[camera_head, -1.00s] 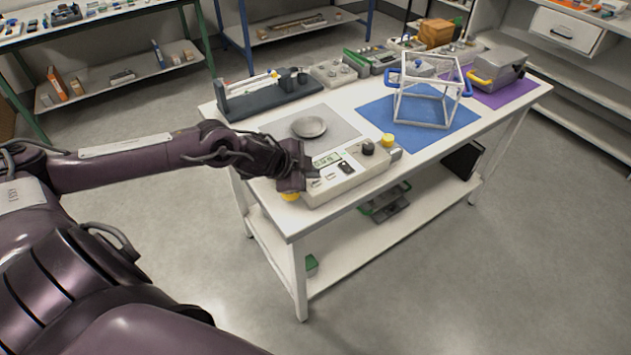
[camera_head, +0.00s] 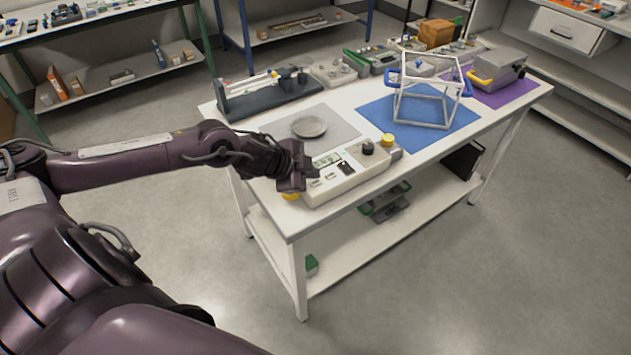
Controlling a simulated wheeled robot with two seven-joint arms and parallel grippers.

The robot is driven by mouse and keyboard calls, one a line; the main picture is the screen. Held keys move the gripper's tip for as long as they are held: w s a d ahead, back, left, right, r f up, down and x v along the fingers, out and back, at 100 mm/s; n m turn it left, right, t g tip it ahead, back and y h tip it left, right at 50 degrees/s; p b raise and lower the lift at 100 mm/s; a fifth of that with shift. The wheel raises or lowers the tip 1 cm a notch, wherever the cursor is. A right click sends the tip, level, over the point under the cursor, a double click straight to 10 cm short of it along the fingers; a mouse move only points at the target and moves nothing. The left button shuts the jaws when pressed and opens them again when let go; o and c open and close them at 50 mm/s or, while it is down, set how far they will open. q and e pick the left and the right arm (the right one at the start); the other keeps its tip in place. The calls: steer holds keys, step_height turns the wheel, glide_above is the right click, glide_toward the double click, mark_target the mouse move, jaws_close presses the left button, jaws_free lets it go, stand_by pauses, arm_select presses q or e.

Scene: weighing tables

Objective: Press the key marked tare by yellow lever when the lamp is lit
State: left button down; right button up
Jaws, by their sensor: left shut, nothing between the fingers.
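A pale control box (camera_head: 352,181) sits at the table's near edge, with a small display (camera_head: 326,159), a dark key (camera_head: 346,168) and a black knob (camera_head: 367,148). A yellow knob-like part (camera_head: 388,139) stands at its far right end, and another yellow part (camera_head: 290,196) shows at its left end, partly behind my gripper. Key markings and a lit lamp cannot be made out. My left gripper (camera_head: 313,172) is shut and empty, pointing down at the left part of the box and hiding some of it. Contact with a key cannot be told. My right gripper is out of view.
A round metal dish (camera_head: 309,127) lies on a grey mat behind the box. A white frame with blue handles (camera_head: 424,109) stands on a blue mat (camera_head: 375,113). A grey device with a yellow handle (camera_head: 498,69) stands on a purple mat. A dark balance-like instrument (camera_head: 268,99) is back left.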

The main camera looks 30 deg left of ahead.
mark_target(312, 184)
arm_select(q)
steer(key=shift+f, duration=0.45)
steer(key=shift+f, duration=0.4)
stand_by(0.8)
steer(key=shift+r, duration=0.15)
steer(key=shift+r+p, duration=0.7)
steer(key=shift+p, duration=0.1)
step_height(312, 184, up, 5)
steer(key=p, duration=0.5)
stand_by(0.6)
